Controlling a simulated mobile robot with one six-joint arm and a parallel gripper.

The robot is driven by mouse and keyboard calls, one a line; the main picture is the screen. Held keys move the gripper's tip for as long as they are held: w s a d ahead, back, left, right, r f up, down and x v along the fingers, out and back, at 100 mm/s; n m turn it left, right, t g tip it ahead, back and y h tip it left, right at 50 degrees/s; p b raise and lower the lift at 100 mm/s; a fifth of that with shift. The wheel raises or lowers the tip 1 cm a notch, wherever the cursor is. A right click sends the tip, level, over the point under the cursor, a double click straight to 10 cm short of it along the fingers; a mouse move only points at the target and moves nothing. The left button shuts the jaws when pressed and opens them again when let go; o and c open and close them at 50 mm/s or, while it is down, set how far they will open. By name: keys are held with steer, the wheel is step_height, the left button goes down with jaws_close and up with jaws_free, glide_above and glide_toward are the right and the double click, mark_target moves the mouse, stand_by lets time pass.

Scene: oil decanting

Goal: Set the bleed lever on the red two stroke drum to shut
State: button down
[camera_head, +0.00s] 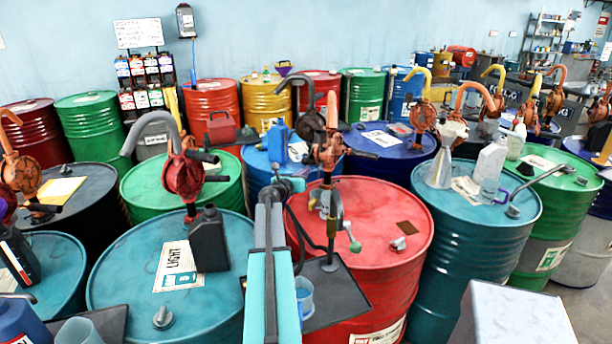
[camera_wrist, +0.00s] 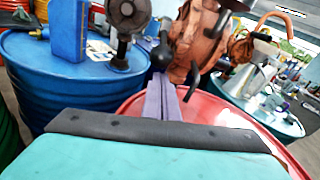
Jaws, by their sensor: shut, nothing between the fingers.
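The red drum (camera_head: 395,225) stands in the middle of the head view, with its rim also in the wrist view (camera_wrist: 215,108). An orange-brown hand pump (camera_head: 328,150) stands on it; part of the pump body fills the upper middle of the wrist view (camera_wrist: 198,42). A small lever with a pale green knob (camera_head: 355,246) shows low on the pump's post; I cannot tell its exact setting. My gripper (camera_wrist: 165,100) is shut and empty, its fingers close together beside the pump. A black ball knob (camera_wrist: 161,56) is just beyond the fingertips; contact is unclear.
A teal drum labelled LIGHT (camera_head: 130,255) stands left with a black bottle (camera_head: 210,240) on it. A blue drum (camera_wrist: 60,75) is behind left. Another teal drum (camera_head: 460,245) stands right, carrying a funnel (camera_head: 440,168) and jugs. Drums are packed closely; pumps rise between them.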

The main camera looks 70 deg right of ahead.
steer(key=shift+w+a+r, duration=0.1)
steer(key=shift+r, duration=0.2)
